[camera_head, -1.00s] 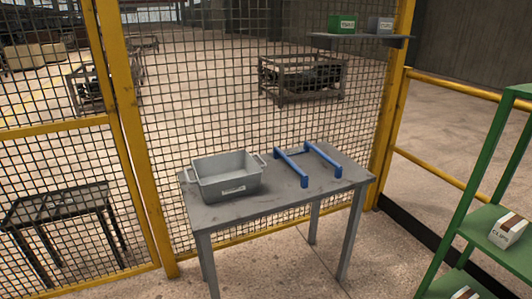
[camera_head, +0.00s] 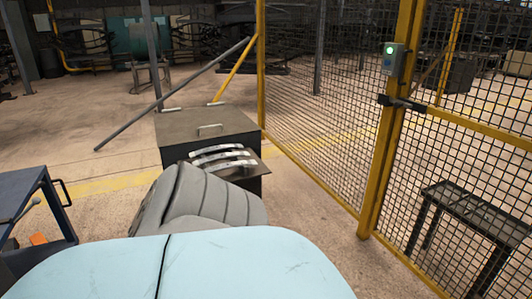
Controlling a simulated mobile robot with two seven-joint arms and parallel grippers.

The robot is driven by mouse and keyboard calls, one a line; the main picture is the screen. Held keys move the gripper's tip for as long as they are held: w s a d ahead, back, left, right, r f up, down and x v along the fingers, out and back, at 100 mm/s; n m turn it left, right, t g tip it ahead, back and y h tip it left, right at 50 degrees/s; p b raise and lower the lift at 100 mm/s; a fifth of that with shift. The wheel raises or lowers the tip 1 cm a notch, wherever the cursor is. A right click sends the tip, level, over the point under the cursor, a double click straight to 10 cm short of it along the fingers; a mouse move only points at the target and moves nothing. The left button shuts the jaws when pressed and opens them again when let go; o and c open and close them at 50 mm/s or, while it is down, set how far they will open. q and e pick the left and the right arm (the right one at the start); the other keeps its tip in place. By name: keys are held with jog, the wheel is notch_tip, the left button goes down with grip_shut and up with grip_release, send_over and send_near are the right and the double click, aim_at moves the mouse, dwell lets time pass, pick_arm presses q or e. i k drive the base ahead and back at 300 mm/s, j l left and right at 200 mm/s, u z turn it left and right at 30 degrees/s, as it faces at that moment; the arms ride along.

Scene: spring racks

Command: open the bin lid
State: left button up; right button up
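The bin is a dark box (camera_head: 180,157) standing on the floor in the middle of the view. Its flat dark grey lid (camera_head: 180,124) lies level on top, and the lid looks shut. A pale bar handle (camera_head: 210,128) sits on the lid toward its right side. Several curved silver metal strips (camera_head: 222,153) lie at the front of the bin, on or over a dark ledge. The lower front of the bin is partly hidden by nearer shapes. Neither of my grippers is in view.
A dark blue cart (camera_head: 22,195) with a side handle stands at the left. A yellow-framed mesh fence (camera_head: 320,110) runs along the right, with a control box (camera_head: 393,58) on its post. A dark bench (camera_head: 465,215) stands behind the mesh. Floor left of the bin is open.

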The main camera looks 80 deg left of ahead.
aim_at(176, 126)
jog(key=j+u, duration=0.1)
jog(key=u, duration=0.3)
jog(key=j+u, duration=0.15)
jog(key=u, duration=0.2)
jog(key=j+u, duration=0.1)
jog(key=u, duration=0.3)
jog(key=j+u, duration=0.15)
jog(key=u, duration=0.25)
jog(key=i+j+u, duration=0.7)
jog(key=j+u, duration=0.15)
jog(key=i+j, duration=0.45)
jog(key=i, duration=0.2)
jog(key=k+u, duration=0.05)
